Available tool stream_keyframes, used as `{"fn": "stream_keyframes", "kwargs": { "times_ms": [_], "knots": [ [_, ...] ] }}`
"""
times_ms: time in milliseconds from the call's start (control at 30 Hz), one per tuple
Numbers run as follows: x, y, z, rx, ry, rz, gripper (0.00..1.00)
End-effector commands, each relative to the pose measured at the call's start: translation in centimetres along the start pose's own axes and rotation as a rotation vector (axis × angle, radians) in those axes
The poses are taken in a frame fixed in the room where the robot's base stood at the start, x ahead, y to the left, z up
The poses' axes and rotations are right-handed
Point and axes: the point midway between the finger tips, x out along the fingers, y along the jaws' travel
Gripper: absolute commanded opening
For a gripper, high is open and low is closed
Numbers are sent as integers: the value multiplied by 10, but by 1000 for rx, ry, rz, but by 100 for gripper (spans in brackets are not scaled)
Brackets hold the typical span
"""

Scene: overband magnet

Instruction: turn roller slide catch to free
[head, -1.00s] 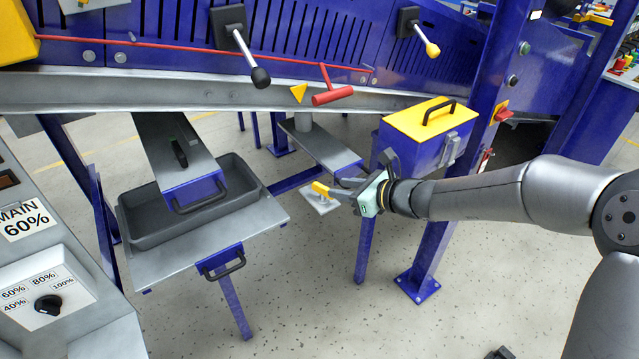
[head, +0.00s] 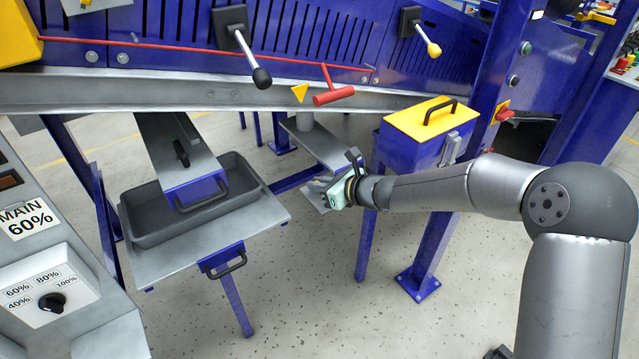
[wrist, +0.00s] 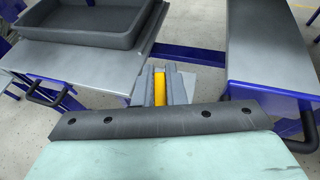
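The catch shows as a yellow handle (wrist: 160,88) in the wrist view, between the two grey fingers of my gripper (wrist: 161,84). The fingers lie close along both its sides; whether they press on it I cannot tell. In the head view my gripper (head: 322,190) is over the small light grey plate (head: 313,199) below the roller slide's end, and it hides the yellow handle. The handle's lower part and pivot are hidden in both views.
A blue box with a yellow lid (head: 428,118) stands just right of my gripper. A dark tray (head: 160,232) on a grey table is to the left. A red T-handle (head: 333,96) hangs above. The floor below is clear.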

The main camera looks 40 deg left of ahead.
Motion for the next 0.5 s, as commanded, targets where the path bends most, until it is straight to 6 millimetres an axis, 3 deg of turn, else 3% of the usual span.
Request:
{"fn": "stream_keyframes", "kwargs": {
  "times_ms": [500],
  "knots": [
    [-3, 1, 6, -38, 1, 99, 0]
  ]
}}
